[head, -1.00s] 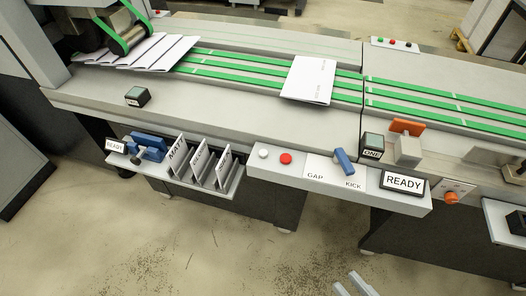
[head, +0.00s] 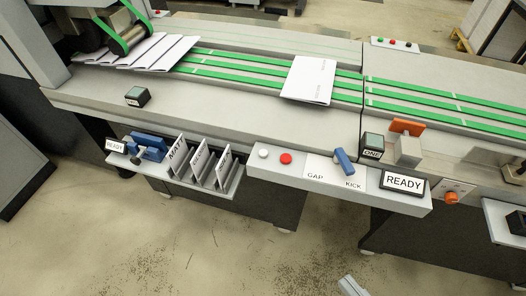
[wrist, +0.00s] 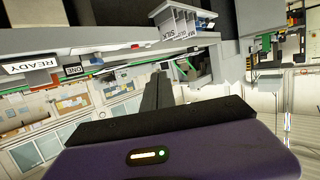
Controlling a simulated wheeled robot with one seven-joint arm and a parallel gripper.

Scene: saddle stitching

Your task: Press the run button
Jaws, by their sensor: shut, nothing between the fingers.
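A panel on the front of the machine carries a white button (head: 263,153) and a red button (head: 286,159) side by side. No label that says run is readable, so I cannot tell which is the run button. To their right is a blue lever (head: 344,161) over the words GAP and KICK, then a READY sign (head: 403,183). My gripper (head: 350,285) is shut and empty at the bottom edge of the head view, below and in front of the panel, clear of the buttons. In the wrist view its dark fingers (wrist: 158,88) are together, and the scene looks upside down.
A shelf (head: 233,186) with several upright label cards and a blue clamp (head: 149,146) sits left of the panel. Green belts (head: 225,74) carry a folded booklet (head: 309,80). An orange knob (head: 451,197) is at right. Floor (head: 200,250) before the machine is free.

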